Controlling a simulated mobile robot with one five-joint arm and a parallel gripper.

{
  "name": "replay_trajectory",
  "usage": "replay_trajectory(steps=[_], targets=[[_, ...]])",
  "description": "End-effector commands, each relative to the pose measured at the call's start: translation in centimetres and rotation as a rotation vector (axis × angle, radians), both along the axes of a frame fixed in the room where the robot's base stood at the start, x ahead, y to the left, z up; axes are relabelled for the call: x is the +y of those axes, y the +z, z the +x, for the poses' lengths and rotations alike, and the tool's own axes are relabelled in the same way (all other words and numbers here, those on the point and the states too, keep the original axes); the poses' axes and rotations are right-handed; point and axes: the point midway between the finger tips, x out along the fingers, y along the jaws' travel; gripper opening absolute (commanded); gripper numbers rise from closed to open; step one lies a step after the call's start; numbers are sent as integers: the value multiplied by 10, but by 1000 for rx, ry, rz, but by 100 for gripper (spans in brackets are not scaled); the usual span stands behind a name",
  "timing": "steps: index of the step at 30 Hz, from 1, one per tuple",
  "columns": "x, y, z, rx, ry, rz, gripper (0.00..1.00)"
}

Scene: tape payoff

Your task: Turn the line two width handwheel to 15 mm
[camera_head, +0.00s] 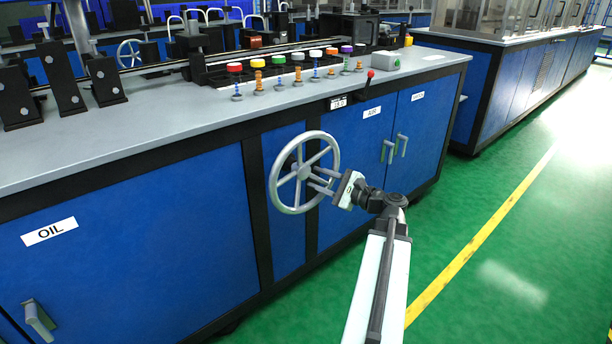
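A grey spoked handwheel (276,187) stands on the front of the blue cabinet, left of the door labelled AIR. My gripper (314,178) reaches it from the right. Its two fingers are apart and overlap the right part of the wheel, near the rim and hub. I cannot tell whether they touch the rim or a spoke. A small black-and-white readout (338,103) sits on the counter's front edge above and right of the wheel. Its digits are too small to read surely.
A red-knobbed lever (368,78) projects at the counter edge. Several coloured knobs stand on the grey countertop (150,125). Door handles (394,147) project right of the wheel. Another handwheel (129,53) is on a farther line. The green floor (510,240) at right is clear.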

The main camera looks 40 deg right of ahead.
Motion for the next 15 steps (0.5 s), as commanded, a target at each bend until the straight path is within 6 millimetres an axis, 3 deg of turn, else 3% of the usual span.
replay_trajectory(steps=[6,15], targets=[[8,0,34,0,6,0,36],[10,0,40,0,6,-1,36]])
